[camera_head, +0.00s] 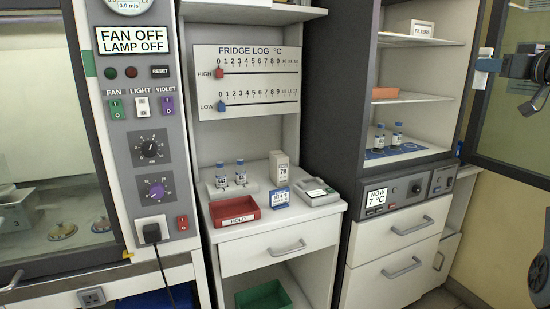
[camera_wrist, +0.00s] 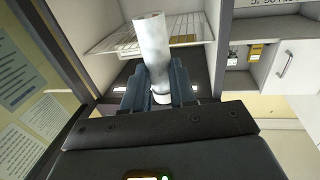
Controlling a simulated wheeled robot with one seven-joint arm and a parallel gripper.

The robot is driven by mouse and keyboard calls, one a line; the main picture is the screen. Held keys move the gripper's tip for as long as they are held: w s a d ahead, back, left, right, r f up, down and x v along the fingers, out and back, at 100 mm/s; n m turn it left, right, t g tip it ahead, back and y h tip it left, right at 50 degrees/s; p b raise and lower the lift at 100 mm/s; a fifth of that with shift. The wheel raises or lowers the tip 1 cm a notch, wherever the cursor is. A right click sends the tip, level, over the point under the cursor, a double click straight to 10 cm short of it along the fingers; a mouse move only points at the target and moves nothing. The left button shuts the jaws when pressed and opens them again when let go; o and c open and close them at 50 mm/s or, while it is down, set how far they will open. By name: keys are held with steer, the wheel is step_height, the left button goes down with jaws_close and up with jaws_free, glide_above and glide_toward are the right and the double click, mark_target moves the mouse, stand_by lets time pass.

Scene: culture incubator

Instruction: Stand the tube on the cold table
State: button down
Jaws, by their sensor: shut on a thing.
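In the wrist view, a whitish, cloudy tube (camera_wrist: 152,45) stands up between the fingers of my gripper (camera_wrist: 158,88), slightly tilted. The fingers are shut on its lower part, and its lower end shows between them. Blue-grey and dark parts that look like my arm show at the right edge of the head view; the tube cannot be made out there. No surface is labelled as the cold table. A cabinet with a display (camera_head: 376,198) reading "NOW 7 °C" has a blue pad (camera_head: 405,148) on its lowest shelf.
Two capped vials (camera_head: 380,138) stand on the pad. A glass door (camera_head: 518,130) stands open at the right. Left of the cabinet, a counter holds a red HOLD tray (camera_head: 234,212), two vials (camera_head: 221,176), a white box (camera_head: 280,168) and a small device (camera_head: 319,192). A wire shelf (camera_wrist: 110,40) lies behind the tube.

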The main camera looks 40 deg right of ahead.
steer(key=w+a+f+n+t+y, duration=0.1)
steer(key=w+a+f, duration=0.9)
steer(key=w+f, duration=0.2)
steer(key=w+a+f+n+y, duration=0.1)
steer(key=w+a+f+y, duration=0.1)
steer(key=w+a+f, duration=1.35)
steer(key=a+f, duration=0.8)
steer(key=f, duration=0.1)
steer(key=s+a+f+n+y, duration=0.1)
steer(key=s+a+f, duration=0.3)
steer(key=a+f, duration=0.2)
steer(key=s+a+f+n+y, duration=0.1)
steer(key=s+a+f, duration=0.3)
steer(key=a, duration=0.7)
steer(key=s+a+f+n+y, duration=0.1)
steer(key=s+a+f+y, duration=0.1)
steer(key=s+a+f, duration=0.3)
steer(key=a+f, duration=0.4)
steer(key=shift+a+t+y, duration=0.2)
steer(key=shift+t+y, duration=0.1)
